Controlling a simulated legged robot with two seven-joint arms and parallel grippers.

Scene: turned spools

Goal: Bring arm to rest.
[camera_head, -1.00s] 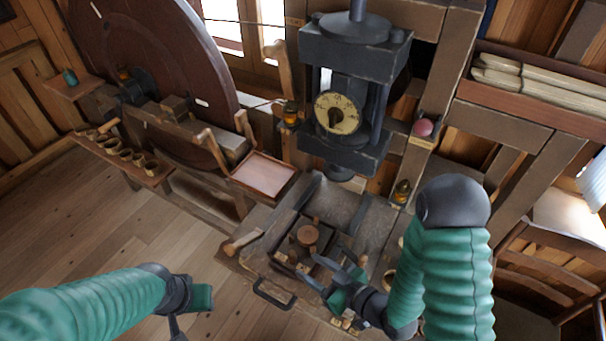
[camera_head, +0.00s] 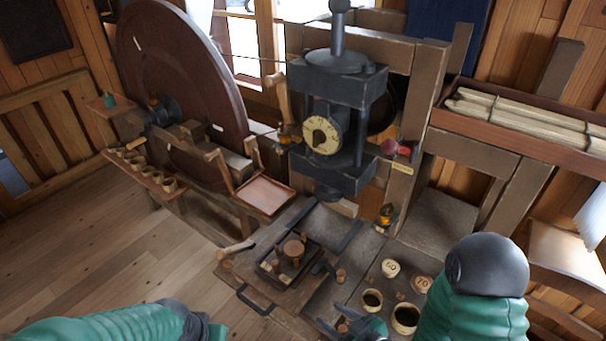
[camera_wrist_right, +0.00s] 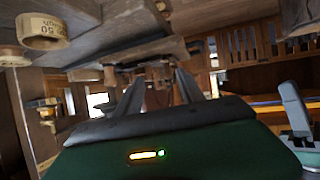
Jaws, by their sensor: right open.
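My right arm comes in at the lower right of the head view. Its gripper (camera_head: 336,324) is low at the bottom edge, over the front of the bench and apart from the tray. In the right wrist view the two fingers (camera_wrist_right: 158,88) stand apart with nothing between them. My left arm (camera_head: 110,325) shows at the bottom left; its gripper is cut by the frame edge, so its jaws cannot be read. A dark tray (camera_head: 268,272) on the bench holds turned wooden spools (camera_head: 293,249).
A dark press with a dial (camera_head: 322,135) rises behind. A large wheel (camera_head: 180,75) and a shelf of small cups (camera_head: 150,172) are at left. The floor (camera_head: 100,245) at left is clear.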

